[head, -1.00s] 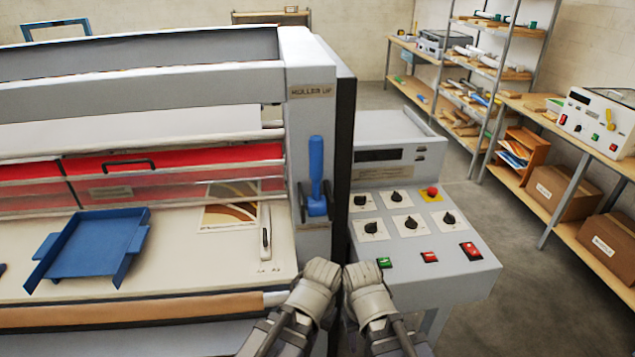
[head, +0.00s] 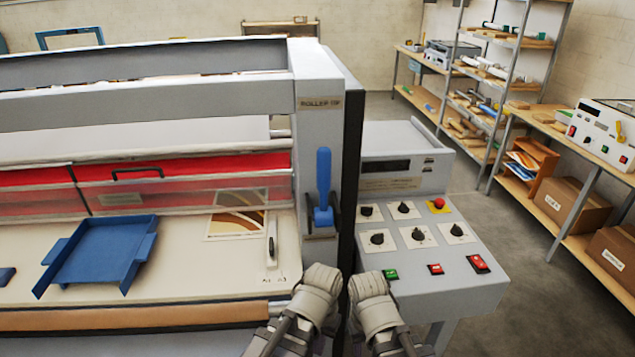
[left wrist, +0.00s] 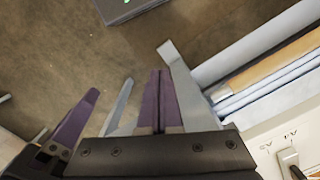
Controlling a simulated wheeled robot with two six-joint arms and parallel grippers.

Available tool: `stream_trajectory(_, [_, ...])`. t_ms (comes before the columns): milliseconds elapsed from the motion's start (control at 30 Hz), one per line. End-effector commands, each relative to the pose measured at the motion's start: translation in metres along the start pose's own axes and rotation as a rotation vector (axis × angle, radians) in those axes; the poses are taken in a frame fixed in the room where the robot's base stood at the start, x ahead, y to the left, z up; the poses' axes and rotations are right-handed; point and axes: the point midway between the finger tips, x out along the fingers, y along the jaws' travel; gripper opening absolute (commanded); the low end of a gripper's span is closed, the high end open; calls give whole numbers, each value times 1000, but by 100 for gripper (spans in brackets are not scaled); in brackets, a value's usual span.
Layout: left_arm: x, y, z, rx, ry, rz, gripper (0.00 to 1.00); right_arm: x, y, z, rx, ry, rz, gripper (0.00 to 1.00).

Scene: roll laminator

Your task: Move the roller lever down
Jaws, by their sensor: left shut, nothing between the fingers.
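The blue roller lever (head: 323,180) points up in its bracket on the end column of the laminator (head: 320,120), below a label reading "ROLLER UP". My left gripper (head: 318,283) is below the lever and apart from it, in front of the column. In the left wrist view its fingers (left wrist: 158,78) are together with nothing between them. My right gripper (head: 368,290) is close beside it on the right, near the control panel; its fingers are not clear in the head view. The lever is not visible in the left wrist view.
The control panel (head: 450,275) with knobs and buttons is right of the column. A blue tray (head: 100,255) lies on the laminator's bed at left. Shelves and a bench (head: 560,145) stand at the right, with open floor before them.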

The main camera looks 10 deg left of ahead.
Motion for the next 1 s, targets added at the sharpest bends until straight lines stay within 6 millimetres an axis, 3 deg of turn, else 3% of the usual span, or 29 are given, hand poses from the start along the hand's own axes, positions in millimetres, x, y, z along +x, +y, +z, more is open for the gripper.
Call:
stream_trajectory(167, [-51,-4,-32,-151,36,330,0,-39,4,2,3,0,-1,46])
stream_trajectory(367, [-140,-33,-78,-336,167,778,0,-77,7,5,6,-1,-2,46])
stream_trajectory(500, [-218,-80,-104,-445,310,1068,0,-101,9,6,8,-1,-2,46])
stream_trajectory(700, [-310,-156,-114,-534,512,1373,0,-124,12,8,10,-1,-3,46])
stream_trajectory(833, [-343,-188,-110,-556,597,1479,0,-131,12,8,11,-1,-3,46])
stream_trajectory(1000, [-356,-202,-107,-563,635,1527,0,-133,12,8,11,-1,-3,46])
